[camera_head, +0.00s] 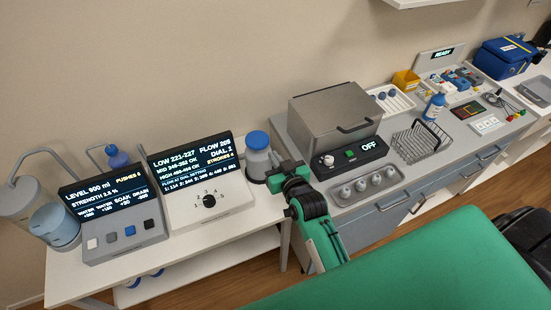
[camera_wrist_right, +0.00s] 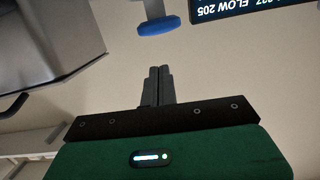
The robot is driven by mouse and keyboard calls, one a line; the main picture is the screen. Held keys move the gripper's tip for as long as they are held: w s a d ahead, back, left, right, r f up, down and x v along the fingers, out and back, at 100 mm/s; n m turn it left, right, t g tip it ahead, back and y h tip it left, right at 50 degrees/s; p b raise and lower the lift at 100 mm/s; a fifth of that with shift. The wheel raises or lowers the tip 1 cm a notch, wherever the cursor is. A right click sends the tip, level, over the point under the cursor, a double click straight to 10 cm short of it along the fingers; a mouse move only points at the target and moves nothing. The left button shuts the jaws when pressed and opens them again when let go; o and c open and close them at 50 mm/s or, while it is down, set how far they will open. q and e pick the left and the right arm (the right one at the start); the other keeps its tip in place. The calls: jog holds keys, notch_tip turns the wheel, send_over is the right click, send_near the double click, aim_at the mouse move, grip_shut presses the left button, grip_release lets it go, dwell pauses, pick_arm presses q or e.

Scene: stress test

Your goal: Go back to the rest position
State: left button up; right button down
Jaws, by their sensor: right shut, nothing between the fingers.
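My right gripper (camera_head: 274,157) is in front of the gap between the white side table and the grey cabinet, just right of the blue-capped bottle (camera_head: 257,153). In the right wrist view its two dark fingers (camera_wrist_right: 158,72) are closed together with nothing between them. The bottle's blue cap (camera_wrist_right: 158,29) shows beyond the fingertips there, apart from them. My green and black right arm reaches in from below. My left gripper is not in view.
The flow panel with a dial (camera_head: 208,200) and the level panel (camera_head: 118,232) stand on the white table. A grey lidded box (camera_head: 333,113), a bottle tray (camera_head: 366,190) and a wire basket (camera_head: 420,141) are on the cabinet. A green surface (camera_head: 420,270) fills the lower right.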

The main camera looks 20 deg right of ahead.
dwell(0.6)
jog(key=s+d+f+n+g, duration=0.15)
jog(key=s+g, duration=0.45)
jog(key=s, duration=0.8)
jog(key=s+d+f+n+g, duration=0.1)
jog(key=s+f+g, duration=0.2)
jog(key=s+g, duration=0.8)
jog(key=s+f+t+b, duration=0.2)
jog(key=s+f+t, duration=0.1)
jog(key=f, duration=2.8)
jog(key=s+d+f+g, duration=0.1)
jog(key=s+d+f, duration=0.2)
jog(key=s+f, duration=1.7)
notch_tip(320, 180, down, 3)
jog(key=shift+d+h+b, duration=0.2)
jog(key=shift+h+b, duration=0.2)
jog(key=shift+b, duration=0.05)
